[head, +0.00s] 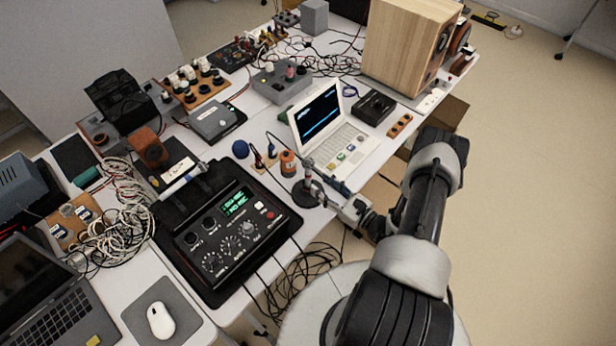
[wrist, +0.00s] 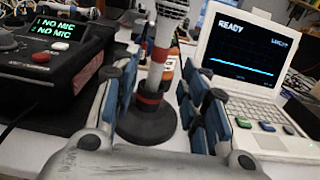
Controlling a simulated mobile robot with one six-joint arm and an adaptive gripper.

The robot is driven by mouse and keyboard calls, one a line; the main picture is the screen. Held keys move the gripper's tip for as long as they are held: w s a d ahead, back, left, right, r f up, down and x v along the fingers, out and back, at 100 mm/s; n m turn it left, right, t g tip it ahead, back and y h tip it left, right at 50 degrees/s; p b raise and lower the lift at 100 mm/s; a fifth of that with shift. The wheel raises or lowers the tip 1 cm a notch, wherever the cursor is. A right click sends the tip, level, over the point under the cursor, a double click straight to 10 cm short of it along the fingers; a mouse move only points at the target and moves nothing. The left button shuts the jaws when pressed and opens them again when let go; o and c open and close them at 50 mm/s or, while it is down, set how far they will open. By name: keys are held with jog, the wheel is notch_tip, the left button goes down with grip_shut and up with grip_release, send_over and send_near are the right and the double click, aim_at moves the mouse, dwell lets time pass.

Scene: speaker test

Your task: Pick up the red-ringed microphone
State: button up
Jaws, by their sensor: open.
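The red-ringed microphone (wrist: 161,50) stands upright in the wrist view, with a pale shaft, a mesh head cut off by the top edge, a red band low down and a round black base (wrist: 147,124). In the head view the microphone (head: 308,179) is small, at the table's front edge beside the black console. My gripper (wrist: 158,80) is open, one blue-padded finger on each side of the microphone in the picture. I cannot tell whether the shaft is between the pads or just beyond them. In the head view my gripper (head: 328,196) is close to the microphone's right side.
The black console (wrist: 50,55) with a green "NO MIC" display is close on the left. A white laptop (wrist: 250,75) showing "READY" is close on the right. Small orange-and-black items (head: 287,163) stand behind. Cables (head: 300,280) hang off the front edge.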

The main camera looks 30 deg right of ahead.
aim_at(310, 178)
jog(key=x, duration=0.7)
jog(key=shift+s+a+f+b, duration=0.1)
jog(key=shift+b, duration=0.3)
jog(key=shift+c, duration=0.5)
grip_shut()
